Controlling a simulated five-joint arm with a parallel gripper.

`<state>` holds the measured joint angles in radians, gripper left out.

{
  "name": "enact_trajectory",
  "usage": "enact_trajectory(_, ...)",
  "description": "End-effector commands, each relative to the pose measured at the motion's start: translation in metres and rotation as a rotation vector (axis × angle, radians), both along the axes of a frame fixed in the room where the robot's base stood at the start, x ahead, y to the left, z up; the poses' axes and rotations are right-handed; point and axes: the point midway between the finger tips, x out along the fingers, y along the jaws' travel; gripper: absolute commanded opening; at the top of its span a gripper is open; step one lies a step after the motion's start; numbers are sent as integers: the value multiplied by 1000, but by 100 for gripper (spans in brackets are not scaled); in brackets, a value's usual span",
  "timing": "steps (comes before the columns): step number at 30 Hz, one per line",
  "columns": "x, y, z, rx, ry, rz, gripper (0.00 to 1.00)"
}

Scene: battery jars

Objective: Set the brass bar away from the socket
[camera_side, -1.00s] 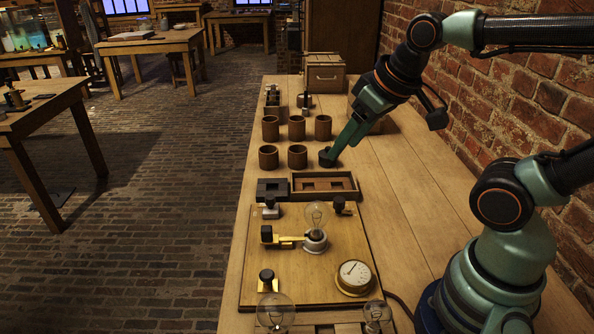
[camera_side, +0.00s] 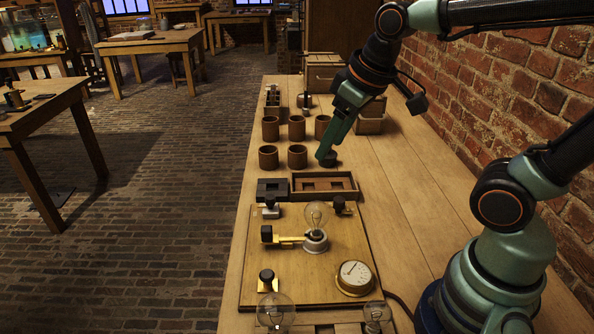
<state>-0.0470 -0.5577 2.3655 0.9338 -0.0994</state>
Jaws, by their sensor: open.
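The brass bar (camera_side: 288,240) lies on the wooden board, running from a black-knobbed post (camera_side: 267,234) on the left toward the lamp socket (camera_side: 314,244). Its right end meets or sits right beside the socket; I cannot tell whether they touch. A clear bulb (camera_side: 316,214) stands in the socket. My gripper (camera_side: 322,154) is open, well behind the board, low over the table beside a small dark round piece (camera_side: 329,161). Its jaws are small and partly hidden, and no brass bar is in them.
Several brown jars (camera_side: 297,157) stand left of my gripper. A wooden tray (camera_side: 352,194) and a dark block (camera_side: 272,186) lie between the jars and the board (camera_side: 300,285). A round gauge (camera_side: 354,276) sits at the board's front right. The table's right side is clear.

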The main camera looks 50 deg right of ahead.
Motion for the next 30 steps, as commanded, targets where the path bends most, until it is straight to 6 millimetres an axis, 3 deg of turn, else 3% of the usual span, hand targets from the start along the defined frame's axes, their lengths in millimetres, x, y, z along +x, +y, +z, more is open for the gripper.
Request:
enact_trajectory(8,45,35,-20,-74,174,270,60)
enact_trajectory(15,77,67,-53,-122,304,494,60)
enact_trajectory(21,90,84,-76,-142,368,607,60)
enact_trajectory(30,92,88,-97,-146,384,633,60)
